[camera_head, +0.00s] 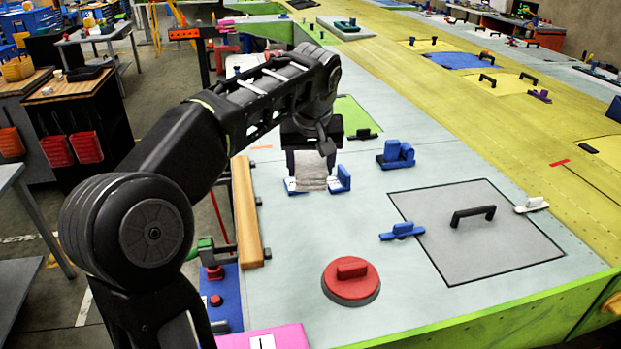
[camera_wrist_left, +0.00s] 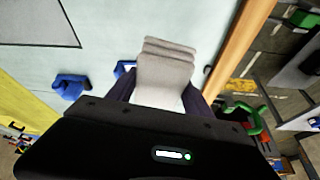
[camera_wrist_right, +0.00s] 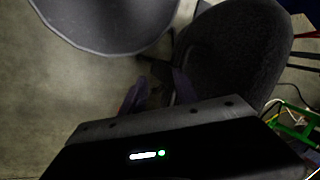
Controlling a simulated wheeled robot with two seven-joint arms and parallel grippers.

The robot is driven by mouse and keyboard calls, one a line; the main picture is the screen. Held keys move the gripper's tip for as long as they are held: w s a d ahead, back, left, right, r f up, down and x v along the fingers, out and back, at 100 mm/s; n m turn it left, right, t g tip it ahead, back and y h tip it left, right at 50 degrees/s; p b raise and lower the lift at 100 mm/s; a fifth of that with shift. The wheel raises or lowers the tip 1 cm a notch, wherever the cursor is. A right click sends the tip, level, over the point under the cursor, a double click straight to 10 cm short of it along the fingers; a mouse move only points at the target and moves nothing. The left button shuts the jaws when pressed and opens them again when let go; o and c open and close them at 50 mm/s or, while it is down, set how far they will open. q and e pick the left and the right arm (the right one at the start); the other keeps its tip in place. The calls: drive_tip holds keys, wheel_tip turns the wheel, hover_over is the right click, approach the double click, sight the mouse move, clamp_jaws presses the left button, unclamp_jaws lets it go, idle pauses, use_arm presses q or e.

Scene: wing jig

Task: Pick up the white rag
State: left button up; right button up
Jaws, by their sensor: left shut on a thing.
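The white rag (camera_head: 311,169) is a folded, light grey-white cloth. It hangs below my left gripper (camera_head: 312,151) above the pale wing surface, between small blue clamps. In the left wrist view the rag (camera_wrist_left: 166,72) sticks out from between the two dark fingers of my left gripper (camera_wrist_left: 165,92), which is shut on it. From these views I cannot tell whether its lower edge touches the surface. My right gripper (camera_wrist_right: 160,82) shows only in the right wrist view. Its fingers are apart with nothing seen between them.
Blue clamps (camera_head: 396,154) stand near the rag. A wooden bar (camera_head: 246,211) lines the left edge. A red round handle (camera_head: 351,279) and a grey panel (camera_head: 470,245) lie nearer. A dark chair (camera_wrist_right: 235,50) and a grey rounded object (camera_wrist_right: 105,20) are near my right gripper.

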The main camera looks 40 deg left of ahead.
idle(0.5)
use_arm(q)
drive_tip(key=o, duration=0.7)
drive_tip(key=c, duration=0.5)
drive_tip(key=shift+c, duration=0.2)
